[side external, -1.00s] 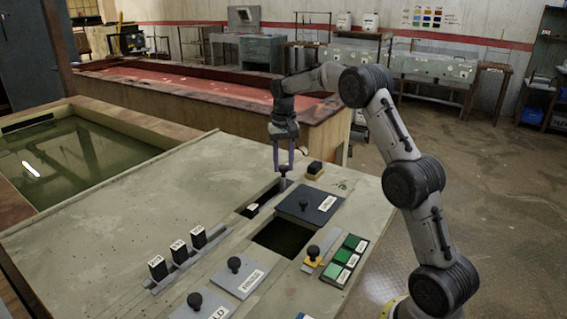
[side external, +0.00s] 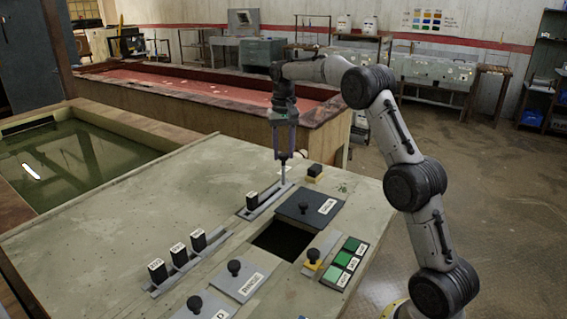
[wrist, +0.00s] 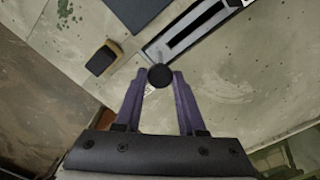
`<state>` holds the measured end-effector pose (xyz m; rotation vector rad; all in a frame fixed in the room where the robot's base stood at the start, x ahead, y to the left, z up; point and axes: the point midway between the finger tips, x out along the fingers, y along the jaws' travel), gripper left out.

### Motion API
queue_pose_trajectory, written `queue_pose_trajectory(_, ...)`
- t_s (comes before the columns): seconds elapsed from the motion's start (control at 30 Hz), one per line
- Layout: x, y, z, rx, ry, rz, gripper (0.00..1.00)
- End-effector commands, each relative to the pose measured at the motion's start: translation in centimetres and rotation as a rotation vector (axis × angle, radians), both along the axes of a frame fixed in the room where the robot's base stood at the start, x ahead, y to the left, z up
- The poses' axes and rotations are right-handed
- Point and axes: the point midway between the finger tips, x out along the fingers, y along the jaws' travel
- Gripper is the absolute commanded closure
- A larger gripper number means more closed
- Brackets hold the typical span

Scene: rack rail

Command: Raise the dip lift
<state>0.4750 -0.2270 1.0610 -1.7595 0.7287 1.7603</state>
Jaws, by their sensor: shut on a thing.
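The dip lift (side external: 266,202) is a narrow grey slotted rail at the table's far side, level with the table top in the side view. A black labelled block (side external: 252,200) stands upright at its near end. A thin upright rod (side external: 284,173) rises from its far end. My gripper (side external: 284,155) points down and is shut on the black round knob (wrist: 160,76) at the top of this rod. In the wrist view the knob sits between the purple fingertips, and the lift's rail (wrist: 190,32) runs away behind it. The fingers hide part of the knob.
A dark cover with a knob (side external: 308,208) lies right of the lift, beside an open dark hole (side external: 283,240). A small black-topped block (side external: 314,171) stands close right of the rod. Several black blocks (side external: 178,255) stand in another rail. Green buttons (side external: 347,260) are at right.

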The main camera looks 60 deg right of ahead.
Motion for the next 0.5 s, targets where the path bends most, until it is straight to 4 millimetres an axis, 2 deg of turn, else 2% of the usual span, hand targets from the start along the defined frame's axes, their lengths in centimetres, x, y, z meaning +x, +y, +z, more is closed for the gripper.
queue_pose_trajectory(0.1, 0.06, -0.06, 1.07, -0.003, -0.004, 0.0, 1.0)
queue_pose_trajectory(0.37, 0.03, -0.04, 1.41, -0.004, -0.007, 0.0, 1.0)
queue_pose_trajectory(0.4, 0.03, -0.04, 1.44, -0.005, -0.008, 0.0, 0.55)
queue_pose_trajectory(0.5, 0.02, -0.04, 1.35, -0.004, -0.006, 0.0, 0.37)
